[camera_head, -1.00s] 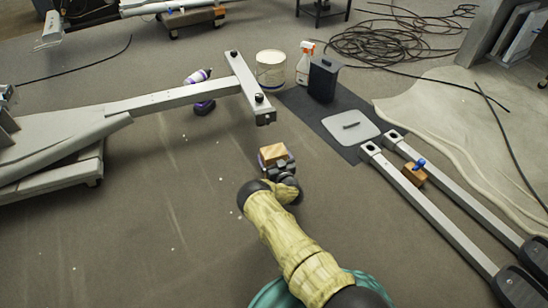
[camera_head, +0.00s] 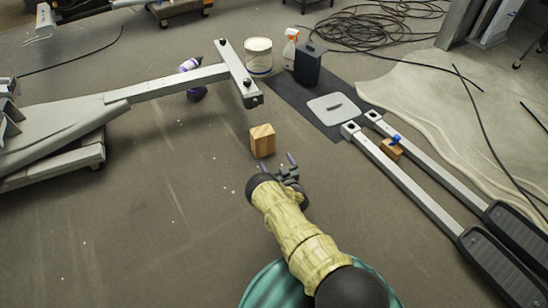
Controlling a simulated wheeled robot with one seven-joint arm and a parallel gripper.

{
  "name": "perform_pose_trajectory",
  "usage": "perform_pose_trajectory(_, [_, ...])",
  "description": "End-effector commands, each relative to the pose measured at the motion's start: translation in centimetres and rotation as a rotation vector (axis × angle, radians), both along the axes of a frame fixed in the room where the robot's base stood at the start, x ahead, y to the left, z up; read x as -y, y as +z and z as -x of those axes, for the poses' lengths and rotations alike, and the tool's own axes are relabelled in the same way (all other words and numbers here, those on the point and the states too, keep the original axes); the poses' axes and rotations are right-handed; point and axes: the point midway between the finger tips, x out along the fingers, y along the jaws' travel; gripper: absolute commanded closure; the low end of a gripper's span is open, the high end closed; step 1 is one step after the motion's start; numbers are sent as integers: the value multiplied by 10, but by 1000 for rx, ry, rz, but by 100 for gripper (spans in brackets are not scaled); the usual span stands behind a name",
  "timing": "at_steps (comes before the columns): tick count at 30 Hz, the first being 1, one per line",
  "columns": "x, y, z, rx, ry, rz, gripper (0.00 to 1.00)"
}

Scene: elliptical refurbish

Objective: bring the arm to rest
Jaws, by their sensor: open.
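My arm, in a yellow sleeve, reaches up from the bottom of the head view. My gripper (camera_head: 291,168) is at its far end, low over the floor, with its fingers apart and nothing between them. A wooden block (camera_head: 263,141) stands on the floor just beyond and to the left of the gripper, apart from it. The block is below the end of the grey metal crossbar (camera_head: 239,73).
A grey machine frame (camera_head: 60,135) fills the left. A white bucket (camera_head: 258,56), spray bottle (camera_head: 290,46) and dark bin (camera_head: 308,64) stand at the back. Two pedal arms (camera_head: 415,185) lie on the right, with a small wooden block (camera_head: 391,149). The floor at lower left is clear.

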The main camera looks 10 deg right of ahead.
Motion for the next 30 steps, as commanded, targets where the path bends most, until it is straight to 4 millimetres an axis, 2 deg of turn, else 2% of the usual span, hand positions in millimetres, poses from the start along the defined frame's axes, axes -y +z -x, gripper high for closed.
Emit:
perform_pose_trajectory(20, [-2, 1, 3, 0, 4, 0, 0])
perform_pose_trajectory(25, [5, 20, -7, -17, -38, 4, 0])
perform_pose_trajectory(30, [24, 65, -29, -74, -147, 14, 0])
